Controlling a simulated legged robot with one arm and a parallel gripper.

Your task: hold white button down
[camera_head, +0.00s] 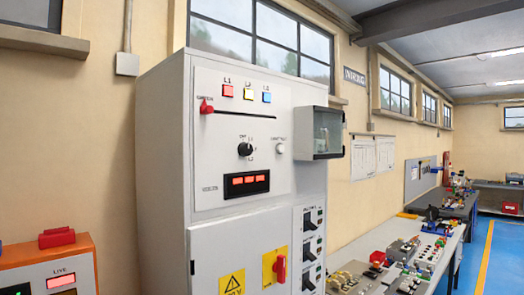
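A small round white button (280,148) sits on the light front panel (215,165) of a tall grey cabinet (160,150). It is to the right of a black rotary knob (245,149) and below the row of coloured lamps. A tiny label shows above it, too small to read surely. Nothing touches or covers the button. Whether it is pressed in cannot be told. My gripper does not show in this view.
A red lever (206,107), a red display (247,184), a red handle (280,268) and a protruding clear-fronted box (322,133) are nearby. A workbench (455,245) stands right; an orange unit (48,268) left.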

